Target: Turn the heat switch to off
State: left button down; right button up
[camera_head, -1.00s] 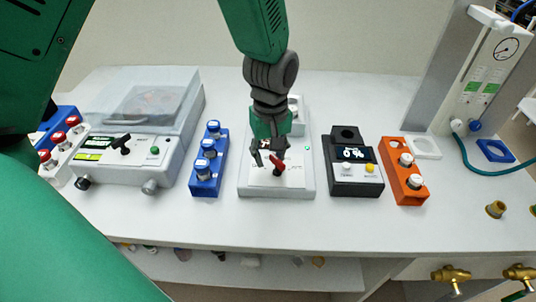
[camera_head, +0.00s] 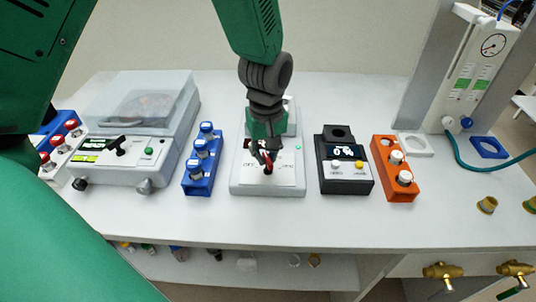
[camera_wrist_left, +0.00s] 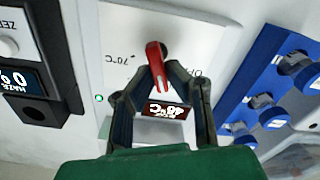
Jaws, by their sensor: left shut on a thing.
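The heater unit (camera_head: 240,182) is a white box with a white front panel in the middle of the bench, with a small green light at its right. Its red heat switch (camera_wrist_left: 155,68) is a lever on this panel, between printed "OFF" and "70°C" labels in the wrist view. My left gripper (camera_head: 266,155) comes down over the panel, its two fingers closed around the red lever. A small display (camera_wrist_left: 165,110) shows between the fingers, its reading hard to make out. The lever's base is partly hidden in the head view. My right gripper is not in view.
A blue vial rack (camera_head: 188,186) stands left of the heater, and a lidded grey instrument (camera_head: 182,155) beyond it. A black display box (camera_head: 328,182) and an orange rack (camera_head: 380,185) stand to the right. The bench front (camera_head: 290,225) is clear.

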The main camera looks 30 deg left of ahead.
pick_arm(q)
jog(key=shift+s+d+n+p, duration=0.15)
jog(key=shift+s+n+p, duration=0.15)
jog(key=shift+n+p, duration=0.5)
jog(key=n+p, duration=0.2)
jog(key=shift+d+r+p, duration=0.1)
jog(key=shift+d+p, duration=0.05)
jog(key=shift+p, duration=0.15)
jog(key=n+p, duration=0.2)
jog(key=n, duration=0.1)
jog(key=shift+s+p, duration=0.1)
jog(key=shift+p, duration=0.25)
jog(key=shift+n+p, duration=0.85)
jog(key=shift+n, duration=0.35)
jog(key=shift+w, duration=0.2)
